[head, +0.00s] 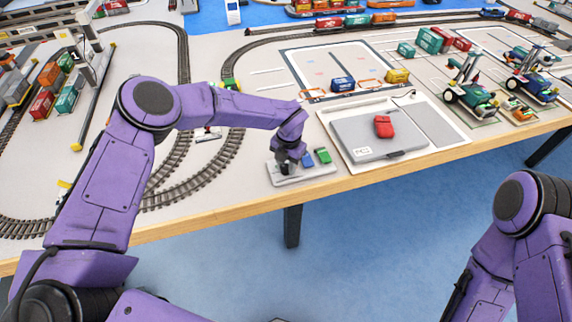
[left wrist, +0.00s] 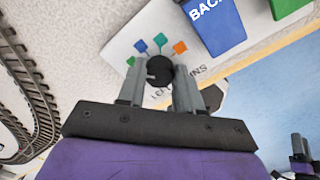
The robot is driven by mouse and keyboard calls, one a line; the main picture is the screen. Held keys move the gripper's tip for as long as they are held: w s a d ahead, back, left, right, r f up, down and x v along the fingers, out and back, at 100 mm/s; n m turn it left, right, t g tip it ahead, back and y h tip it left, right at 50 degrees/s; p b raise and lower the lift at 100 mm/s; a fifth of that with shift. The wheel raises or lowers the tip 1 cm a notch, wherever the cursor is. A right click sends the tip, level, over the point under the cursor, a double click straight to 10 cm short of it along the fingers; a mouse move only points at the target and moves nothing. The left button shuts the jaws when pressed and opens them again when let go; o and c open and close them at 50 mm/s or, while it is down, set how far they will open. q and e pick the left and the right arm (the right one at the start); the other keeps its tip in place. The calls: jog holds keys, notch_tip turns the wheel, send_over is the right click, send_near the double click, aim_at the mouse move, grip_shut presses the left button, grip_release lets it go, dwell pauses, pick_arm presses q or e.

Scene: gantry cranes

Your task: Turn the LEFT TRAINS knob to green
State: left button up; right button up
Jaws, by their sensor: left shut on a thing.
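The LEFT TRAINS knob (left wrist: 160,70) is a round black knob on a pale control panel (left wrist: 116,48). Green (left wrist: 130,61), blue (left wrist: 141,46), teal (left wrist: 160,39) and orange (left wrist: 180,47) marks fan around it. A small light line shows at the knob's left side; I cannot tell exactly which mark it meets. My left gripper (head: 288,166) points down at the panel (head: 318,173). In the left wrist view its fingers (left wrist: 159,88) are shut on the knob, one on each side. The printed label is partly hidden by the fingers.
A blue BACK button (left wrist: 215,24) and a green button (left wrist: 289,7) stand beside the knob. A grey case (head: 362,133) with a red item (head: 384,126) lies right of the panel. Train track (head: 190,178) curves on its left. The table's front edge (head: 230,202) is close.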

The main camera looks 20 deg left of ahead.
aim_at(287, 168)
pick_arm(q)
jog(key=shift+m, duration=0.4)
jog(key=o, duration=1)
jog(key=shift+o, duration=0.2)
notch_tip(287, 168, up, 11)
jog(key=b, duration=0.2)
jog(key=shift+s+d+f, duration=0.15)
jog(key=shift+d, duration=0.1)
